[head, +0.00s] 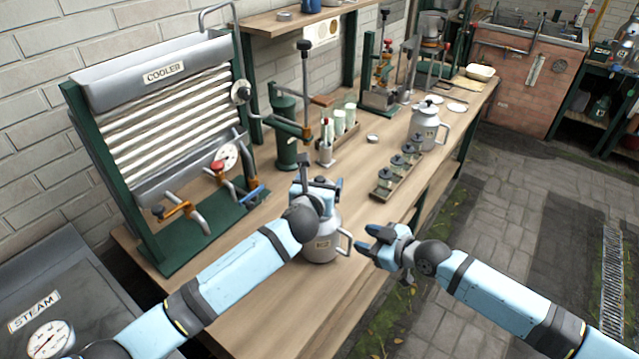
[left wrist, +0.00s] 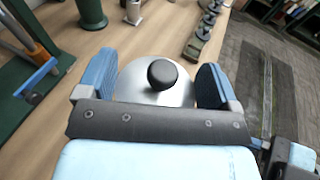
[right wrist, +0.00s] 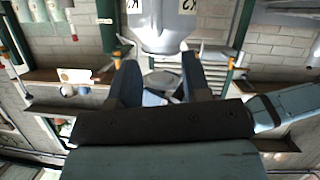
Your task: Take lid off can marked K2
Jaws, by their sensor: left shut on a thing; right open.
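A grey metal can (head: 322,247) with a side handle stands on the near end of the wooden bench. In the right wrist view the can (right wrist: 168,30) appears upside down at the top, with K2 markings. Its lid (left wrist: 150,92), a pale metal disc with a black knob (left wrist: 162,73), sits between the blue fingers of my left gripper (left wrist: 157,88), which is shut on it from above. Whether the lid is raised from the can is hidden. My right gripper (head: 373,243) is open and empty, just right of the can's handle, apart from it.
A second lidded can (head: 425,128) stands farther along the bench, by a rack of several small jars (head: 397,172). The cooler (head: 165,110) stands at the left, with a green cylinder (head: 285,130) beyond it. The bench's right edge is near the can.

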